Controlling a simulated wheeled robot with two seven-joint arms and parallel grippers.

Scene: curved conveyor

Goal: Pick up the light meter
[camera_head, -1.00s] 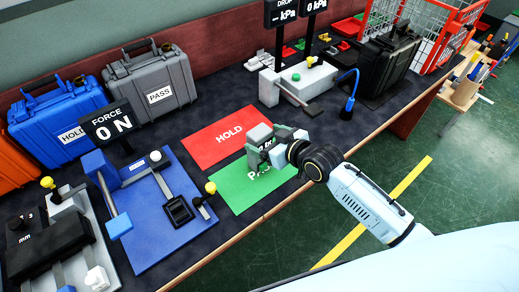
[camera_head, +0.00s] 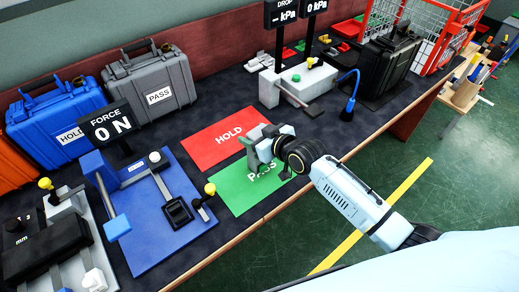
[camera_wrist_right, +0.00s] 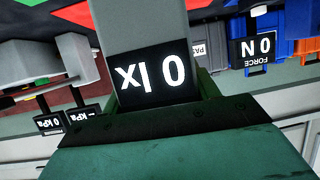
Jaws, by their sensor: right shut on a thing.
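The light meter (camera_head: 256,132) is a grey block-shaped device in the head view, over the green PASS mat (camera_head: 236,188). Its black display reading "0 lx" (camera_wrist_right: 152,78) shows upside down in the right wrist view, below a grey body. My right gripper (camera_head: 262,148) is shut on the light meter. The wrist hides part of the meter in the head view, and the fingertips are hard to make out. I cannot tell whether the meter touches the mat. My left gripper is not in view.
The blue force stand (camera_head: 150,215) is to the left. Grey (camera_head: 150,82) and blue (camera_head: 62,125) cases line the back.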

